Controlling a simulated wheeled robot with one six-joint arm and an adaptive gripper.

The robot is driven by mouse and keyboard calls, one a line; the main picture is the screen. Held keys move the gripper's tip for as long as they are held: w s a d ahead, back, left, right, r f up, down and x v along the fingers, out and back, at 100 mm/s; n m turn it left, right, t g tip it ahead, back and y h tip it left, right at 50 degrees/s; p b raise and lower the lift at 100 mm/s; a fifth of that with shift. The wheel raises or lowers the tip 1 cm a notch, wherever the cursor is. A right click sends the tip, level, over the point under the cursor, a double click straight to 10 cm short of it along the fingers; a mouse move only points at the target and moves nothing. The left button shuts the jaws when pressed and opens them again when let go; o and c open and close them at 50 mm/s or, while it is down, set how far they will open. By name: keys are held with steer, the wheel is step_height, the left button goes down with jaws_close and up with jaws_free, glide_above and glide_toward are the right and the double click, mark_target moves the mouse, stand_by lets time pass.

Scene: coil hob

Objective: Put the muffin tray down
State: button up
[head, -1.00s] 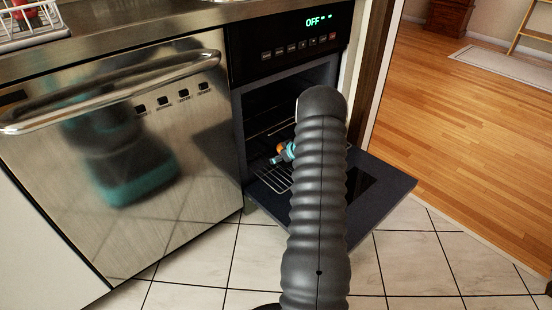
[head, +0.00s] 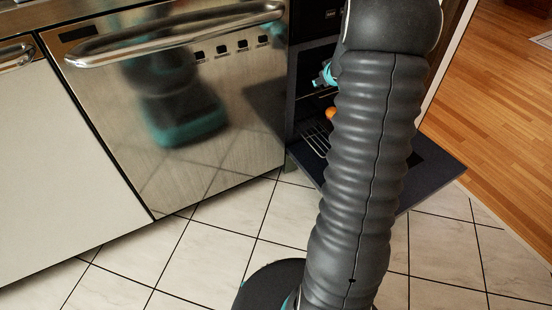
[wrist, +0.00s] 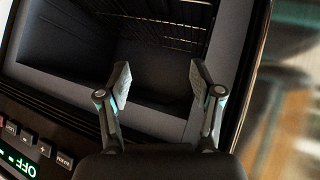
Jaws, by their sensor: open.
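I cannot make out the muffin tray in either view. A small orange thing (head: 331,113) shows beside my arm in the oven opening in the head view; my arm hides most of it, and I cannot tell what it is. My gripper (wrist: 159,80) is open in the wrist view, its two fingers spread with nothing between them. It is in front of the oven cavity (wrist: 75,45), whose visible part looks empty apart from wire racks (wrist: 160,20).
The oven door (head: 435,175) is folded down open, with a wire rack (head: 316,140) above it. The steel dishwasher front (head: 180,110) with its bar handle stands to the left. A control panel (wrist: 35,145) reads OFF in the wrist view. Tiled floor (head: 225,230) is clear in front.

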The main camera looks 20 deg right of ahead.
steer(key=s+a+r+m+g+h, duration=0.1)
steer(key=s+a+r+m, duration=0.1)
steer(key=s+a+r, duration=1.15)
steer(key=s+a+f+n+g+y, duration=0.1)
steer(key=s+a+y, duration=0.3)
steer(key=s+a, duration=1.7)
steer(key=shift+a+f+n+g+y, duration=0.2)
steer(key=shift+f+n+g+y, duration=0.25)
steer(key=shift+g, duration=0.45)
steer(key=shift+s+d, duration=0.1)
